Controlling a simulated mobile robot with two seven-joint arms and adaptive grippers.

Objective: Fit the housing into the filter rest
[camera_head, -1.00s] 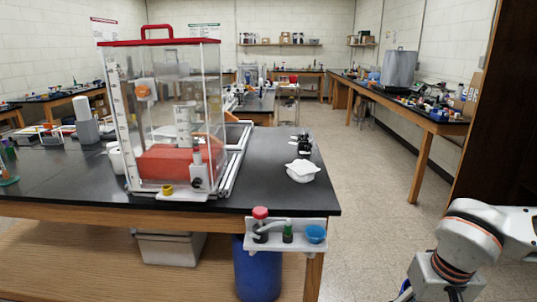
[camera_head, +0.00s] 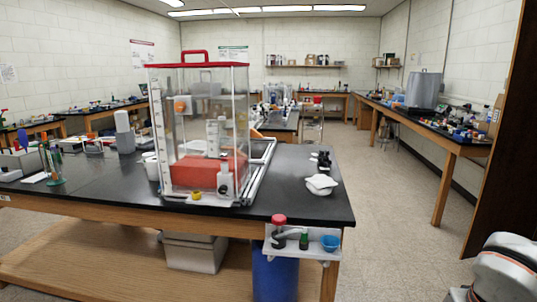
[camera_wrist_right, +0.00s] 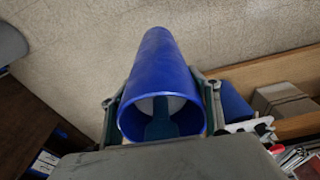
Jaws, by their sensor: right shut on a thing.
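A blue, hollow cylinder, which looks like the housing (camera_wrist_right: 163,70), fills the middle of the right wrist view with its open end towards the camera. My right gripper (camera_wrist_right: 162,98) is shut on it, with a finger on each side. A pale, rounded surface and a dark strip show inside the opening. In the head view only part of my right arm shows at the lower right, and the housing is not visible. My left gripper is in neither view. I cannot tell which thing is the filter rest.
A black-topped bench (camera_head: 95,195) carries a clear box with a red lid (camera_head: 205,66) and a white cloth-like item (camera_head: 321,184). A small white shelf (camera_head: 325,253) with a blue bowl (camera_head: 329,243) juts from its front right corner. Floor right of the bench is clear.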

